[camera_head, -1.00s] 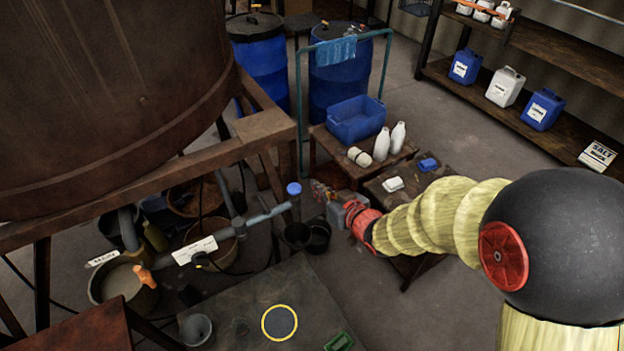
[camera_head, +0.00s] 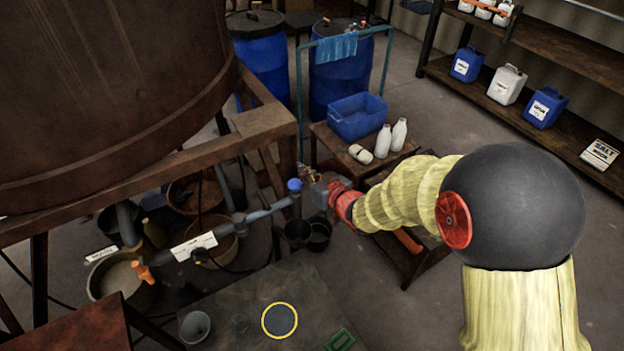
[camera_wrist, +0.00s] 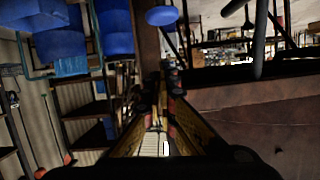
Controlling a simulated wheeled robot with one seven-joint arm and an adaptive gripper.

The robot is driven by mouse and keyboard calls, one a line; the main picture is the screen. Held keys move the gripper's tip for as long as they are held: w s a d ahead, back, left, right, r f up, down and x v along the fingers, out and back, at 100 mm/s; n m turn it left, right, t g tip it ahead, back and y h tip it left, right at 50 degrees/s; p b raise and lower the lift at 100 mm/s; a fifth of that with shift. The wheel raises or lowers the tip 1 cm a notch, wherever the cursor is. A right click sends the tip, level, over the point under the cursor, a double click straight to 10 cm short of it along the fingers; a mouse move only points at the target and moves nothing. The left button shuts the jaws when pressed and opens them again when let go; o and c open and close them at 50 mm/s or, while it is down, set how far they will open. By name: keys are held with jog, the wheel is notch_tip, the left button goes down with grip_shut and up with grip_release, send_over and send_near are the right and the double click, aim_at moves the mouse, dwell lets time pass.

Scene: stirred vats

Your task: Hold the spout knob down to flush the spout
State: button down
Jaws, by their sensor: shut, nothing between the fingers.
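The blue spout knob (camera_head: 294,184) caps an upright fitting at the end of the grey spout pipe (camera_head: 268,211), under the big brown vat (camera_head: 110,80). It also shows at the top of the wrist view as a blue round cap (camera_wrist: 162,15), beyond my fingertips. My gripper (camera_head: 306,174) is just right of the knob in the head view, its fingers pointing left. The fingers look shut and empty in the wrist view (camera_wrist: 170,80). They appear apart from the knob; the exact gap in depth is hard to tell. The knob looks raised.
Dark pots (camera_head: 318,234) stand below the spout's end. A bench top (camera_head: 250,290) with a yellow-rimmed disc (camera_head: 279,320) and a grey cup (camera_head: 195,327) lies in front. An orange valve handle (camera_head: 143,274) sits further left.

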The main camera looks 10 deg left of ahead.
aim_at(300, 185)
jog(key=x, duration=0.3)
jog(key=shift+w+a+f+b, duration=0.15)
jog(key=shift+b, duration=0.2)
jog(key=shift+f+b, duration=0.3)
jog(key=shift+f, duration=0.55)
jog(key=shift+s+f+b, duration=0.3)
jog(key=shift+f, duration=0.65)
